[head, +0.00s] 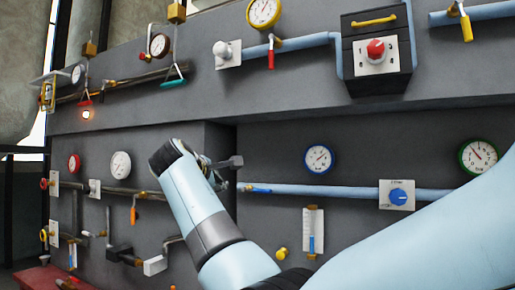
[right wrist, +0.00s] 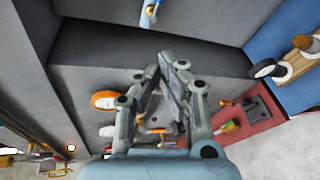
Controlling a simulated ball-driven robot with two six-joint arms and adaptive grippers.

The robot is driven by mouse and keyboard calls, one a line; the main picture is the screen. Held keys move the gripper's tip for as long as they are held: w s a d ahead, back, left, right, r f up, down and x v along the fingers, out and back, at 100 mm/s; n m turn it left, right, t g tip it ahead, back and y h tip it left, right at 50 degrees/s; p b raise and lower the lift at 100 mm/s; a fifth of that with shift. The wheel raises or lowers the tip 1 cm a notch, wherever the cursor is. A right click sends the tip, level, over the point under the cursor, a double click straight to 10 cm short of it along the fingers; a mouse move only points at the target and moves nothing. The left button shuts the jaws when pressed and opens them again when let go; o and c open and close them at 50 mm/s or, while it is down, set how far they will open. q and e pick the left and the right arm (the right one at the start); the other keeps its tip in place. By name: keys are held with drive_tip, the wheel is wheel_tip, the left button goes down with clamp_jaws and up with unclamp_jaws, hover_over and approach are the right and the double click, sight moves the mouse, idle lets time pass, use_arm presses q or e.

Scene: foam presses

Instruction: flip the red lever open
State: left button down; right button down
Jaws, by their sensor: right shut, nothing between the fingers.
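A short red lever (head: 271,58) hangs down from a brass fitting on the upper blue pipe, beside a white plate. Another red handle (head: 85,103), a hanging bar, shows at the far left on a thin pipe. My right gripper (head: 236,162) is in front of the wall, below and left of the short red lever and apart from it. Its fingers also show in the right wrist view (right wrist: 158,68), closed together and empty. The short red lever cannot be made out in the right wrist view. My left gripper is not in view.
A black box with a red button (head: 376,50) juts out at upper right. A blue pipe (head: 345,192) with a blue dial (head: 399,197) runs behind my right arm. Several gauges, pipes and valves cover the left wall. A grey ledge (right wrist: 110,50) shows near the fingers.

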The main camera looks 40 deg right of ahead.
drive_tip(key=s+r+m+h+p, duration=0.1)
drive_tip(key=s+r+m+p, duration=0.1)
drive_tip(key=r, duration=1.5)
drive_tip(key=s+r+m+h+p, duration=0.2)
drive_tip(key=s+r+p, duration=0.1)
drive_tip(key=r, duration=1.4)
drive_tip(key=shift+s+d+t, duration=0.15)
drive_tip(key=shift+s+t, duration=0.15)
drive_tip(key=shift+s, duration=0.35)
drive_tip(key=shift+r, duration=0.15)
